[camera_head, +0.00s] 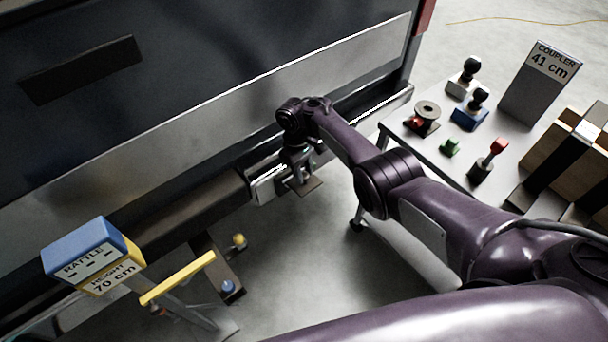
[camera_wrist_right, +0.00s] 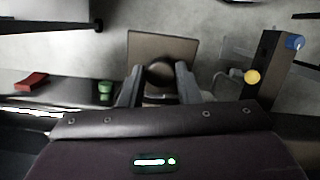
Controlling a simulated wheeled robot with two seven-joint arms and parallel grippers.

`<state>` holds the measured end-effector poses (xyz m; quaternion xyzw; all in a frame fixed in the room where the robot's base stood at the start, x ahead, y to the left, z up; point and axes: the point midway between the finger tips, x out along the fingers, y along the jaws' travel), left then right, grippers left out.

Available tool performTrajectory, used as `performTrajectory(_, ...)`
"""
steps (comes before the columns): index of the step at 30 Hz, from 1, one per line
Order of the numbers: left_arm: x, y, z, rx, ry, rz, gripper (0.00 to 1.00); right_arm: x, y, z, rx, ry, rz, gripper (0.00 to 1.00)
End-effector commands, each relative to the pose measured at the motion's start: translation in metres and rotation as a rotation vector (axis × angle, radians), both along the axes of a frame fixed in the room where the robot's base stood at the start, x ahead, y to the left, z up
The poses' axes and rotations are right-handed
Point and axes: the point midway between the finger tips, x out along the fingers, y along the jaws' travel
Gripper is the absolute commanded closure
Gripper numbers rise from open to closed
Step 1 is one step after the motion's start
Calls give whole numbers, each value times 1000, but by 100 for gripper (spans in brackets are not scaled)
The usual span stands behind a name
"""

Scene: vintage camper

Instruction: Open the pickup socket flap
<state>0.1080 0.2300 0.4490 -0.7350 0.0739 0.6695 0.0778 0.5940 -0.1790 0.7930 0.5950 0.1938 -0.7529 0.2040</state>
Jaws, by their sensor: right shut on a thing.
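My right gripper (camera_head: 300,166) reaches down at the rear bumper of the dark pickup (camera_head: 215,185). In the right wrist view its two fingers (camera_wrist_right: 158,86) are on either side of a dark rounded part, which I take to be the socket flap (camera_wrist_right: 160,74). Behind it is a brown square plate (camera_wrist_right: 161,44), which also shows just below the gripper in the head view (camera_head: 305,187). The fingers hide most of the flap, and I cannot tell how far it is raised. My left gripper is not in view.
A table at the right holds a coupler sign (camera_head: 541,80), a spool (camera_head: 427,110), dark-knobbed blocks (camera_head: 470,118) and a red-topped lever (camera_head: 490,157). At the lower left stand a blue-topped sign (camera_head: 86,255) and a yellow bar (camera_head: 178,277).

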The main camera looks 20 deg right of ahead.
Motion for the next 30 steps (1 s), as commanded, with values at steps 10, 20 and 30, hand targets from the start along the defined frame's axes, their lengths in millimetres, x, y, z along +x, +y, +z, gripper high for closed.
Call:
performTrajectory(10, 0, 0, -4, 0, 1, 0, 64, -1, 0, 0, -11, 30, -2, 100)
performTrajectory(20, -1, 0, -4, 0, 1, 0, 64, -1, 0, -1, -10, 29, -2, 60)
performTrajectory(30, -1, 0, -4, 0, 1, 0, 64, 0, 0, 1, -10, 27, -2, 48)
